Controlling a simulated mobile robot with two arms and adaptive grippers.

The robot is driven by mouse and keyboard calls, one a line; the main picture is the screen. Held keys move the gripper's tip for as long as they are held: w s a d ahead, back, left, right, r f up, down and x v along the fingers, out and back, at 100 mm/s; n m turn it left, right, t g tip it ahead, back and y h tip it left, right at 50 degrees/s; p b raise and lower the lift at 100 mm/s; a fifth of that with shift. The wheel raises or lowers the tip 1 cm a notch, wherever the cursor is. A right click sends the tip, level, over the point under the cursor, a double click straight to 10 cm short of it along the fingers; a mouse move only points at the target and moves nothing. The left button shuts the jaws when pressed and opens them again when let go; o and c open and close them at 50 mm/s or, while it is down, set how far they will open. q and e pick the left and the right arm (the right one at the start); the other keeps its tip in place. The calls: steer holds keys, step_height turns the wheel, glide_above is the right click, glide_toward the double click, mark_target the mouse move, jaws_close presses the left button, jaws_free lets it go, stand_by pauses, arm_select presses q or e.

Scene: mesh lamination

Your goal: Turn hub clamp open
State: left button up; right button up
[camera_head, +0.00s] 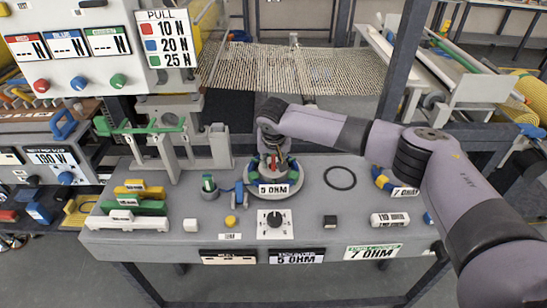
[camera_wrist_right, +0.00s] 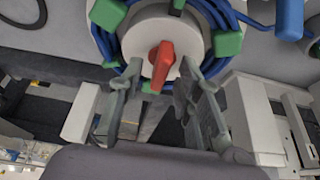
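The hub clamp is a red lever (camera_wrist_right: 161,66) on a round white hub (camera_wrist_right: 135,40). In the right wrist view it lies between the fingers of my right gripper (camera_wrist_right: 158,88). The fingers are apart on both sides of the lever; I cannot tell if either touches it. Blue cable (camera_wrist_right: 238,60) is wound around the hub, with green blocks (camera_wrist_right: 228,43) at its edge. In the head view my right gripper (camera_head: 273,160) points down over the hub, and the white "5 OHM" label (camera_head: 274,189) shows at the hub's front. My left gripper is not in view.
The hub stands on a grey table (camera_head: 330,208). A black ring (camera_head: 340,178) lies to its right and a black dial (camera_head: 274,220) stands in front. Green and yellow blocks (camera_head: 135,207) are at the left. A wire mesh (camera_head: 300,70) stretches behind the table.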

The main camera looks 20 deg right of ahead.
steer(key=shift+c, duration=0.3)
jaws_close()
